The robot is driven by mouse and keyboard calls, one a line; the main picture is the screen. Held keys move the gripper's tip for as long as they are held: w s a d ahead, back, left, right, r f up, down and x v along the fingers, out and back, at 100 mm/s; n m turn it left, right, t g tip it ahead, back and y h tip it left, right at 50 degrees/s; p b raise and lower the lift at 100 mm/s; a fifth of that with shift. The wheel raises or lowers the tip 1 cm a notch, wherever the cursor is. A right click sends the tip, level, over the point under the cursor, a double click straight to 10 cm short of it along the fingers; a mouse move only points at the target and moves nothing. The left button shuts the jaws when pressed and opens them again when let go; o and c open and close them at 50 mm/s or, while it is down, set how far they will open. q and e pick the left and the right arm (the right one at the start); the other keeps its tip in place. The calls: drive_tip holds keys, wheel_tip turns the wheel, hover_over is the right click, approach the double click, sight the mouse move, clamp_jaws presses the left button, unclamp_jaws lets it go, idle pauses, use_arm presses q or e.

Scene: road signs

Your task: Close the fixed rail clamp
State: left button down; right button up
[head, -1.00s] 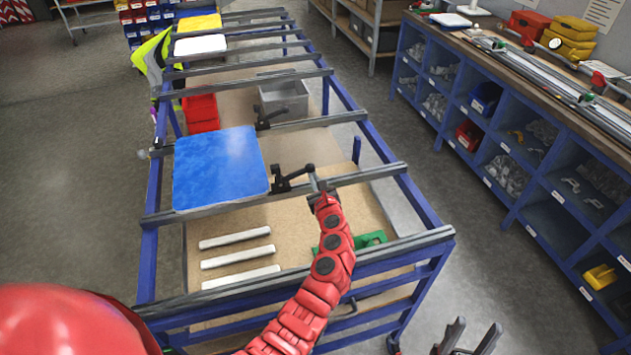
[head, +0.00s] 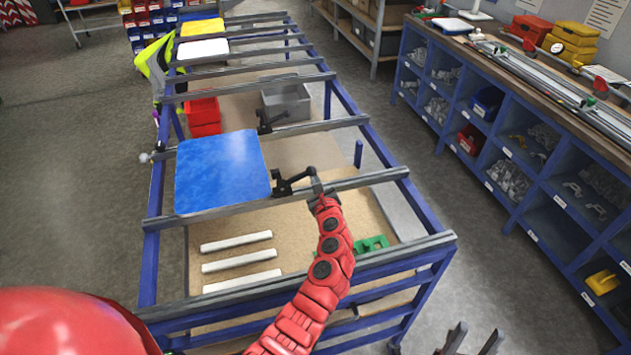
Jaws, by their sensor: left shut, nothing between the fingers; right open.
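The fixed rail clamp (head: 287,185) is a small black clamp on the rail at the right edge of the blue square panel (head: 221,171). Its lever sticks out to the right. My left gripper (head: 317,186) is at the lever's right end, over the rail. Its fingers look closed and appear to be at or touching the lever tip; exact contact is too small to tell. My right gripper (head: 470,340) is at the bottom edge, fingers apart and empty, away from the frame.
A second black clamp (head: 268,121) sits on the rail behind. White bars (head: 240,262) and a green part (head: 372,244) lie on the lower board. Grey rails (head: 400,253) cross the blue frame. A blue shelf unit (head: 545,205) stands right, with open floor between.

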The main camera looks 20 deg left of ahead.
sight(312, 171)
use_arm(q)
drive_tip(key=r+n, duration=0.3)
drive_tip(key=shift+s+a+r+t, duration=0.1)
drive_tip(key=shift+s+a+t, duration=0.2)
drive_tip(key=shift+a, duration=0.1)
drive_tip(key=s+a+r+n+t+b, duration=0.2)
drive_tip(key=s+a+r+n+b, duration=0.3)
drive_tip(key=n+b, duration=0.5)
drive_tip(key=shift+a+n, duration=1.35)
drive_tip(key=shift+n, duration=0.25)
drive_tip(key=shift+s+f, duration=0.1)
